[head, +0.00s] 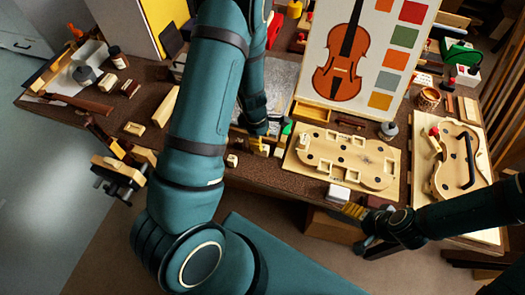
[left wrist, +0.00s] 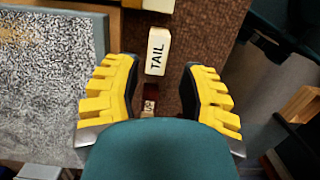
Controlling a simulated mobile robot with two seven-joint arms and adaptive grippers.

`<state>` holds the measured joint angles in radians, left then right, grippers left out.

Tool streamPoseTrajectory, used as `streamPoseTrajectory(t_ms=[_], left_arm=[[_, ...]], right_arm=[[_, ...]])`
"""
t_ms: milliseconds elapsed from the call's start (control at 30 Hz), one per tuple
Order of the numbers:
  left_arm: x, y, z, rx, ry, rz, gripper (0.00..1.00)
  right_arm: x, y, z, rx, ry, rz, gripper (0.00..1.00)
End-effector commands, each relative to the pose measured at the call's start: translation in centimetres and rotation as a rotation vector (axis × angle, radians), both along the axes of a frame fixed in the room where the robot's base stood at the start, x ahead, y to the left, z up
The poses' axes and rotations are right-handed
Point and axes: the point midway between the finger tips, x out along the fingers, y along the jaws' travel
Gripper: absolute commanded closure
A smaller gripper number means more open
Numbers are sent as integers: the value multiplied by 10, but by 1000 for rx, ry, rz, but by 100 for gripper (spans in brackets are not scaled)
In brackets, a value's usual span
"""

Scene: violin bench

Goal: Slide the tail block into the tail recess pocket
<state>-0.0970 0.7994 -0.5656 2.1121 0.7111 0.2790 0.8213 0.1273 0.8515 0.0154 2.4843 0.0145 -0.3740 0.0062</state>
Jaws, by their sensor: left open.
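The cream tail block (left wrist: 158,50), marked TAIL, lies on the brown bench in the left wrist view. It lies ahead of my open, empty left gripper (left wrist: 158,95), in line with the gap between the yellow fingers and apart from them. In the head view my left gripper (head: 258,147) is low over the bench, left of the pale violin-shaped mould (head: 345,160). The mould has several recesses and dark holes; I cannot tell which is the tail recess pocket. My right gripper (head: 357,212) is at the bench's front edge; its finger opening is unclear.
A smaller marked block (left wrist: 148,108) lies nearer my left wrist. A grey speckled plate (left wrist: 45,75) lies left in that view. A white block (head: 338,194) sits near my right gripper. A violin chart (head: 350,50) stands behind the mould, and a second violin form (head: 460,160) lies right.

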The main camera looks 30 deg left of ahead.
Motion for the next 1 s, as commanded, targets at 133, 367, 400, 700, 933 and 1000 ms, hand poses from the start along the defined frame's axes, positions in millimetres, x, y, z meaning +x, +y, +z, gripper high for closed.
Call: streamPoseTrajectory(t_ms=[133, 367, 400, 700, 933, 1000], left_arm=[[0, -2, -18, 0, 1, -2, 59], [1, -2, -29, 0, 0, 0, 59], [2, -2, -33, -1, 1, 0, 59], [4, -5, -72, 0, 0, -1, 59], [5, -5, -72, 0, -1, -2, 59], [5, -5, -72, 0, -1, -2, 77]], right_arm=[[-2, 0, -6, 1, 5, 4, 10], [-3, 1, -9, 2, 7, 6, 10], [-4, 1, -10, 2, 8, 6, 10], [-8, 1, -22, 4, 17, 13, 10], [-8, 1, -21, 4, 17, 13, 10], [-8, 1, -21, 4, 17, 13, 10]])
